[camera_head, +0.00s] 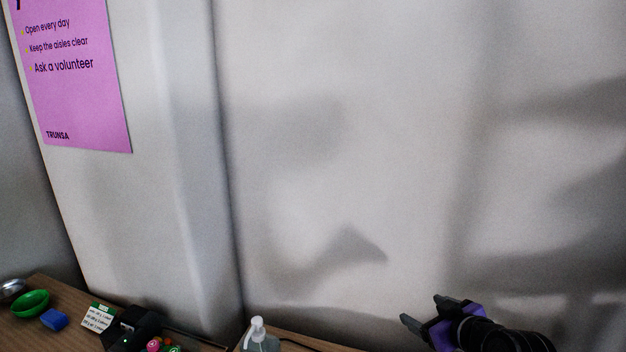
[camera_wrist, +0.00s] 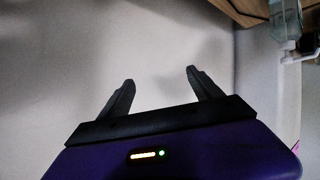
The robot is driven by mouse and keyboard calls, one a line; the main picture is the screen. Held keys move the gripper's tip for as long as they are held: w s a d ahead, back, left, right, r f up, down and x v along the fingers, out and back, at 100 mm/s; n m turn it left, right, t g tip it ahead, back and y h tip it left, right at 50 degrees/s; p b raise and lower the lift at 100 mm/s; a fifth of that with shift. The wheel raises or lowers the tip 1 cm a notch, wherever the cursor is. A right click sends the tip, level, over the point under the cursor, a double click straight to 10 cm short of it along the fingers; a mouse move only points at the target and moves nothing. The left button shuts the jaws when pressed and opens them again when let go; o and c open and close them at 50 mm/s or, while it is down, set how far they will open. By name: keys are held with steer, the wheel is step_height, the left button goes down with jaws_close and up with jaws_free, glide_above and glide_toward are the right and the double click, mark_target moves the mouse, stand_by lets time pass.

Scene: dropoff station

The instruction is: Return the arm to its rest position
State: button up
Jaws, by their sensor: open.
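My gripper (camera_head: 421,309) shows at the lower right of the head view, raised in front of the pale wall, with dark fingers and a purple body. Its two fingers stand apart with nothing between them. In the wrist view my gripper (camera_wrist: 160,84) is also open and empty, with only the pale surface behind it. It is apart from the table and the things on it. Part of my dark arm shows behind the gripper at the bottom edge; the rest of the arm is out of view.
A wooden table (camera_head: 62,291) runs along the bottom left. On it are a green bowl (camera_head: 30,304), a blue block (camera_head: 54,319), a small sign card (camera_head: 98,318), a black device (camera_head: 130,329) and a clear pump bottle (camera_head: 258,338). A pink poster (camera_head: 85,105) hangs on the wall (camera_head: 330,120).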

steer(key=s+a+m+t+h, duration=0.1)
steer(key=s+a+m, duration=0.1)
steer(key=s, duration=2.3)
steer(key=s+a+f+m+t+h, duration=0.1)
steer(key=s+a+m+t, duration=0.1)
steer(key=s, duration=2.4)
steer(key=shift+s+a+f+m, duration=0.25)
steer(key=shift+a+m, duration=0.25)
steer(key=shift+m, duration=0.3)
